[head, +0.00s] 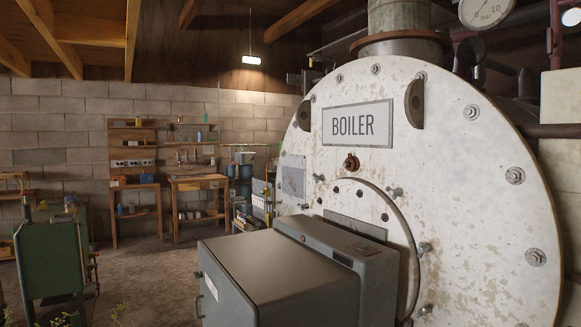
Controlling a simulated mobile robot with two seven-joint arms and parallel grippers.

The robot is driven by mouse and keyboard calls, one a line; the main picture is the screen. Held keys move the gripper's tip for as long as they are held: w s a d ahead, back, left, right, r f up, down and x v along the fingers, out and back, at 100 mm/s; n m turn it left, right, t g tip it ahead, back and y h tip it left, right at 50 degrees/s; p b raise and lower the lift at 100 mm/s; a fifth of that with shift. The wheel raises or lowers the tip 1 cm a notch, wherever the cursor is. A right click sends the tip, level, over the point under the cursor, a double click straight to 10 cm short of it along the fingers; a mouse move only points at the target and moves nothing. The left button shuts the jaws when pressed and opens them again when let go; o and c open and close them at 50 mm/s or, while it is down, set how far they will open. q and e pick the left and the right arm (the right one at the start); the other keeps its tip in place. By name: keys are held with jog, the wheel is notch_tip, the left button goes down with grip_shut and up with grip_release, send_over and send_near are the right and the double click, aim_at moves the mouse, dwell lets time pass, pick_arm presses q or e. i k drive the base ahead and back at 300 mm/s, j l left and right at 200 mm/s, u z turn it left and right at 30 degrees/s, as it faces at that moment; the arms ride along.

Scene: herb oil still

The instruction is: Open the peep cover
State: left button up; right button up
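The white, rust-flecked boiler (470,200) fills the right half of the head view, with a "BOILER" plate (358,124) on its face. Below the plate is a small rust-brown round fitting (351,163), which may be the peep cover; it is too small to tell whether it is open or shut. Neither of my grippers shows, so their state and distance from the boiler cannot be seen.
A grey metal box (275,270) with a front handle juts out low before the boiler. A green machine (55,255) stands at the left. Shelves and a workbench (198,182) line the back block wall. The floor (150,265) between them looks mostly clear.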

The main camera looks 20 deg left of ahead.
aim_at(350, 163)
jog(key=u, duration=0.4)
jog(key=i+j+u, duration=1.2)
jog(key=i+u, duration=0.3)
jog(key=i+j, duration=0.1)
jog(key=i, duration=1.05)
jog(key=i+j+z, duration=0.15)
jog(key=i+z, duration=0.2)
jog(key=i+j+z, duration=0.25)
jog(key=i+z, duration=0.15)
jog(key=i+j+z, duration=0.2)
jog(key=z, duration=0.2)
jog(key=i+j+z, duration=0.45)
jog(key=j+z, duration=0.3)
jog(key=i+j+z, duration=0.15)
jog(key=z, duration=0.25)
jog(key=j, duration=0.1)
